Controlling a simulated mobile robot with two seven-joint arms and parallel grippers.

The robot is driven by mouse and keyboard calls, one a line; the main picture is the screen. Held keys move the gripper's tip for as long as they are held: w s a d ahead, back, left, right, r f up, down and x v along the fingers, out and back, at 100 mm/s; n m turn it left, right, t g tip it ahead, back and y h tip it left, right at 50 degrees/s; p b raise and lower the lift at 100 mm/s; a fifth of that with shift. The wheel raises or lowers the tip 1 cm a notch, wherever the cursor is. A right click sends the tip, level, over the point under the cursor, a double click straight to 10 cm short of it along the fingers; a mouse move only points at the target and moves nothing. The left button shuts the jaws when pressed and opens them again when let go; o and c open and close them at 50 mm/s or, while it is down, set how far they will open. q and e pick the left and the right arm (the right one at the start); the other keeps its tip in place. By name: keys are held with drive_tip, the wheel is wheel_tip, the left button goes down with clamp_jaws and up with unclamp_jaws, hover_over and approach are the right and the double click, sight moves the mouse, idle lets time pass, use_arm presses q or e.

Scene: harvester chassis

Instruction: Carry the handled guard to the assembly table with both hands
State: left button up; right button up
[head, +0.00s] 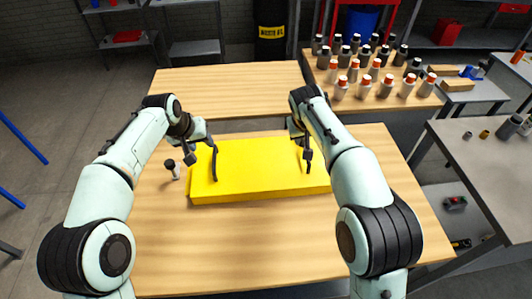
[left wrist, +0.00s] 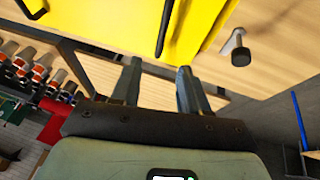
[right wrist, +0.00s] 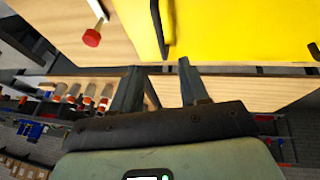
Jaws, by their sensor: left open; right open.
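The yellow guard (head: 262,172) lies flat on a wooden table (head: 255,240), with a dark handle (head: 214,165) near its left end and another (head: 308,160) near its right end. My left gripper (head: 193,150) is open and empty at the guard's left end, close to that handle. In the left wrist view the handle (left wrist: 165,28) lies beyond the open fingers (left wrist: 157,75), apart from them. My right gripper (head: 300,138) is open near the right end. In the right wrist view the handle (right wrist: 159,30) lies beyond its fingers (right wrist: 158,74). My right arm hides part of the guard's right end.
A black-topped peg (head: 173,168) stands left of the guard. A red-topped peg (right wrist: 92,38) shows in the right wrist view. Another wooden table (head: 230,78) stands behind, across a gap. Several bottles (head: 370,70) crowd the back right. The near tabletop is clear.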

sight(214, 156)
use_arm(q)
drive_tip(key=x, duration=1.3)
drive_tip(key=shift+s+a+f, duration=0.1)
drive_tip(key=shift+s, duration=0.05)
use_arm(e)
drive_tip(key=x, duration=1.3)
drive_tip(key=shift+s+a+f, duration=0.1)
drive_tip(key=shift+s, duration=0.05)
use_arm(q)
clamp_jaws()
use_arm(e)
clamp_jaws()
